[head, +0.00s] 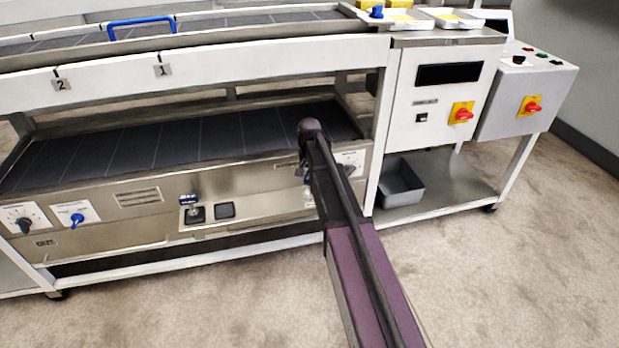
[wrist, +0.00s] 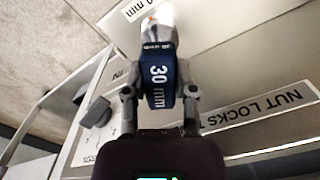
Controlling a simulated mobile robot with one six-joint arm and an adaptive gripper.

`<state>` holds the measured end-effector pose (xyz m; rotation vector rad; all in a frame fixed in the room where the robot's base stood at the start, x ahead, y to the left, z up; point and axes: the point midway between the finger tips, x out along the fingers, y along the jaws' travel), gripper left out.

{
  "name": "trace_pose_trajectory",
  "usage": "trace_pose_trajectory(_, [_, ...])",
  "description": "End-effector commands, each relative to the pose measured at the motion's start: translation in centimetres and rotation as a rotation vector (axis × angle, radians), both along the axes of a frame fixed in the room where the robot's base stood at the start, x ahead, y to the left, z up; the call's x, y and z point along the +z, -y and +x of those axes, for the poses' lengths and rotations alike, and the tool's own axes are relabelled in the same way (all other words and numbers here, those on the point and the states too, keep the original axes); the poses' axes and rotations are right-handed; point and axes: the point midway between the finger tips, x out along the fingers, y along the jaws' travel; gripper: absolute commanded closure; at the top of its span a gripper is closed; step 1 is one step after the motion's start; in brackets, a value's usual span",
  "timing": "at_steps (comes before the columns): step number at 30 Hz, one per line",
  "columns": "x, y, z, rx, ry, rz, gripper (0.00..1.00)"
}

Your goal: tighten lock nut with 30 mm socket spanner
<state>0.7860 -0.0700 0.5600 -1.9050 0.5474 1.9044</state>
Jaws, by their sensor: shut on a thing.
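In the wrist view my gripper (wrist: 160,88) is shut on the blue socket spanner (wrist: 159,70), marked "30 mm". Its pale metal socket end (wrist: 158,24) points away from me, close to the machine's panel. The lock nut cannot be made out; the socket end may hide it. A label reading "NUT LOCKS" (wrist: 258,108) is to the right of the spanner, and a "30 mm" label (wrist: 138,8) is just beyond it. In the head view my arm covers most of the gripper and the spanner at the lower steel panel.
A dial (head: 24,223) and a blue switch (head: 76,219) are further left. A grey bin (head: 401,185) sits on the right shelf. The floor in front is clear.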

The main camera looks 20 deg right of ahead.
Motion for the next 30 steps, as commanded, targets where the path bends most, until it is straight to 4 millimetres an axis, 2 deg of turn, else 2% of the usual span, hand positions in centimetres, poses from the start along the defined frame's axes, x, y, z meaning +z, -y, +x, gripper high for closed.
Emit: trace_pose_trajectory(30, [-0.66,0.00,0.00,-0.030,0.000,0.000,1.00])
